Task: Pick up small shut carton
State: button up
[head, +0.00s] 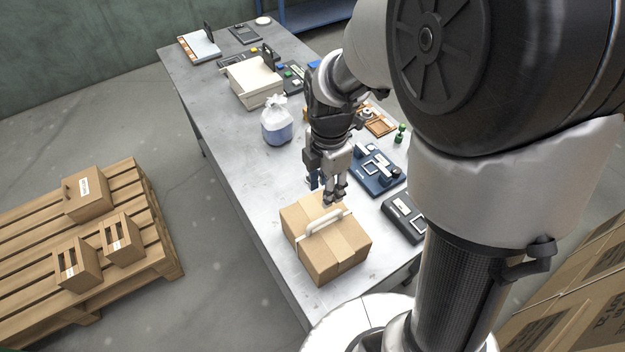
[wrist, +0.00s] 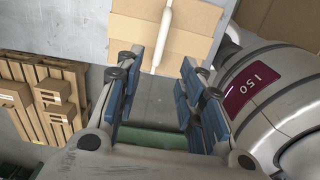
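A shut brown carton (head: 345,258) with a pale tape seam and a white handle (head: 322,222) on its top sits on the near end of the grey table. In the wrist view, part of the carton (wrist: 198,32) and its handle (wrist: 164,32) show at the top, beyond the fingertips. My gripper (head: 326,192) is just above the carton's far side, pointing down. In the wrist view its blue-padded fingers (wrist: 158,75) are wide apart with nothing between them. I cannot tell the exact gap between fingertips and handle.
A wooden pallet (head: 135,180) on the floor at left holds several smaller cartons (head: 88,195). On the table (head: 225,140) are a white bag (head: 277,125), a beige box (head: 254,82), a blue tray (head: 372,178) and a dark device (head: 402,216). The table's left strip is clear.

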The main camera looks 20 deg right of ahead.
aim_at(325, 216)
notch_tip(325, 216, down, 10)
jog(key=shift+w+d+r+b, duration=0.1)
jog(key=shift+r+b, duration=0.15)
jog(key=shift+b, duration=0.8)
notch_tip(325, 216, down, 5)
jog(key=shift+b, duration=0.7)
jog(key=shift+c, duration=0.2)
grip_shut()
jog(key=shift+r, duration=0.1)
